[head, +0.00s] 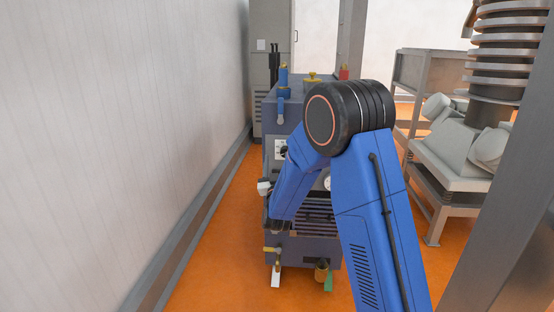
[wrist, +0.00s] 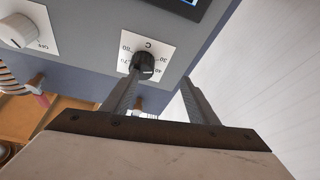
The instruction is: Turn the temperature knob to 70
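The temperature knob (wrist: 145,66) is black, with a white scale plate (wrist: 130,47) marked with C and numbers that appear turned in the wrist view. Its pointer setting is too small to read. My gripper (wrist: 160,78) is open, its two grey fingers reaching toward the panel. The left finger's tip overlaps the knob's lower left edge in the picture; the right finger is apart from it, to the right. I cannot tell whether the left finger touches the knob. In the head view my blue arm bends down in front of the blue-grey machine (head: 322,252), and the knob cannot be made out.
A white knob (wrist: 18,31) on another plate sits left on the panel, with a dark display (wrist: 182,6) at the top. A ribbed hose (wrist: 11,80) is at lower left. A pale wall (head: 120,130) runs left of the machine; orange floor (head: 215,245) lies between.

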